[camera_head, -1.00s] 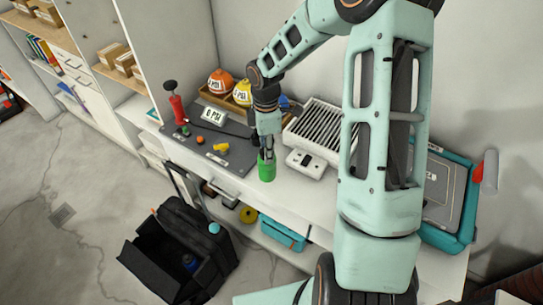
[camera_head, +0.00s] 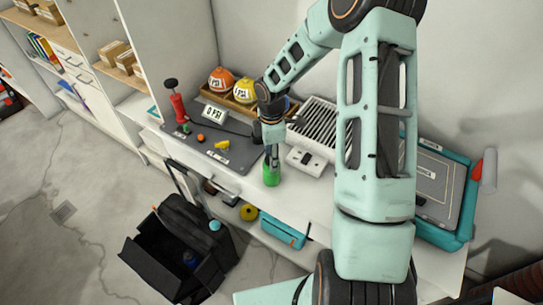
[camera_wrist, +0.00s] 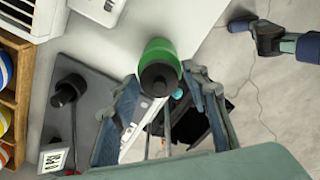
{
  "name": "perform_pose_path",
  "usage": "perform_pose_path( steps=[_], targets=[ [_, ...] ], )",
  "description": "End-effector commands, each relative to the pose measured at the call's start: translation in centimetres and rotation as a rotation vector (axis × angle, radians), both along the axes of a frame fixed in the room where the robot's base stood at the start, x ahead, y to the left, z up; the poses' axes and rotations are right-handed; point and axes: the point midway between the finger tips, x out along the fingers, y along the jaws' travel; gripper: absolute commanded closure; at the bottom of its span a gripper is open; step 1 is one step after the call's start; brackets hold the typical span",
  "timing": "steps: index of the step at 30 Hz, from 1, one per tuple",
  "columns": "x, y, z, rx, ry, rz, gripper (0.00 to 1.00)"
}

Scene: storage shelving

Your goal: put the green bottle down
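The green bottle (camera_head: 271,177) is upright at the front edge of the white worktop (camera_head: 240,183) in the head view. My gripper (camera_head: 271,156) points down over it, with its fingers at the bottle's upper part. In the wrist view the bottle (camera_wrist: 155,50) shows its black cap towards me. It fills the gap between the two fingertips of my gripper (camera_wrist: 161,76), one on each side. The fingers look shut on the bottle. I cannot tell whether its base touches the worktop.
A dark mat (camera_head: 215,146) with a red pump (camera_head: 179,107) and small parts lies to the left. A white device (camera_head: 306,160) stands close on the right. A black open bag (camera_head: 177,252) is on the floor in front.

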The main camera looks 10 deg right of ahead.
Motion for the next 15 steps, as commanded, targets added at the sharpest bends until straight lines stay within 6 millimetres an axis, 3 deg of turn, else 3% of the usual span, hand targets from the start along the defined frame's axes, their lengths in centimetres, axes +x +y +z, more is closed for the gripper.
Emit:
perform_pose_path(
  steps=[10, 15],
  targets=[
    [0.0, 0.0, 0.2, 0.000, 0.000, 0.000, 0.50],
    [0.1, -0.1, 1.7, 0.000, -0.004, -0.003, 0.50]
  ],
)
